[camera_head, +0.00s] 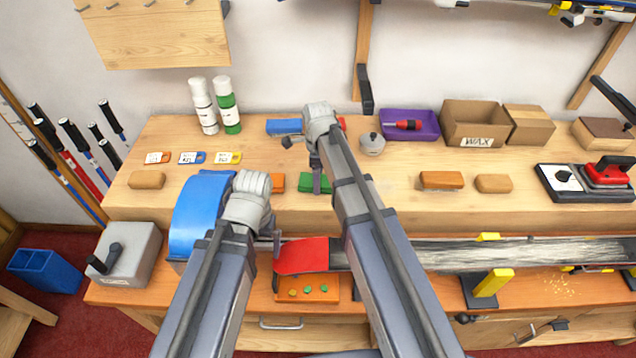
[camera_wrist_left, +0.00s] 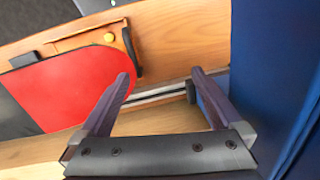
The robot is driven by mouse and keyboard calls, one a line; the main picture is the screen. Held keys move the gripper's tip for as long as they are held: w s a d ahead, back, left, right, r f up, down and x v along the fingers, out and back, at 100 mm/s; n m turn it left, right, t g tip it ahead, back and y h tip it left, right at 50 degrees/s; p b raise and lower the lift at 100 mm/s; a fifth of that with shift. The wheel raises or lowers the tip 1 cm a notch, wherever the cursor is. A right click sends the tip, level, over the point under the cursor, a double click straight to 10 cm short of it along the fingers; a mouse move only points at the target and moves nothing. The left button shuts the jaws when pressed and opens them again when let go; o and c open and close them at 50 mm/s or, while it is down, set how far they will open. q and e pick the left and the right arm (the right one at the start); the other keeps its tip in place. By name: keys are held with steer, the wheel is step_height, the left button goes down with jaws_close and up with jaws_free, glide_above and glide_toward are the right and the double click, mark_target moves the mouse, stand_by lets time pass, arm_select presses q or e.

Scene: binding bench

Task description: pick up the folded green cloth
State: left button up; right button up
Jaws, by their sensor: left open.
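The folded green cloth (camera_head: 306,183) lies on the raised wooden shelf, partly hidden behind my right arm. My left gripper (camera_head: 276,238) is below and left of it in the head view, beside the red ski tip (camera_head: 300,257). In the left wrist view my left gripper (camera_wrist_left: 160,78) is open, with nothing between its fingers. The cloth does not show in that view. My right arm reaches up across the shelf, its wrist (camera_head: 320,117) beyond the cloth. Its jaws are not clear enough to judge.
A blue curved block (camera_head: 198,215) stands left of my left gripper. An orange block (camera_head: 277,182) lies just left of the cloth. A blue block (camera_head: 284,126) and a round grey pot (camera_head: 371,144) sit farther back. The ski lies along the bench front.

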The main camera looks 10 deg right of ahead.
steer(key=shift+c, duration=0.6)
step_height(320, 180, up, 10)
steer(key=p, duration=1)
steer(key=o, duration=0.8)
steer(key=c, duration=0.7)
steer(key=shift+o, duration=0.2)
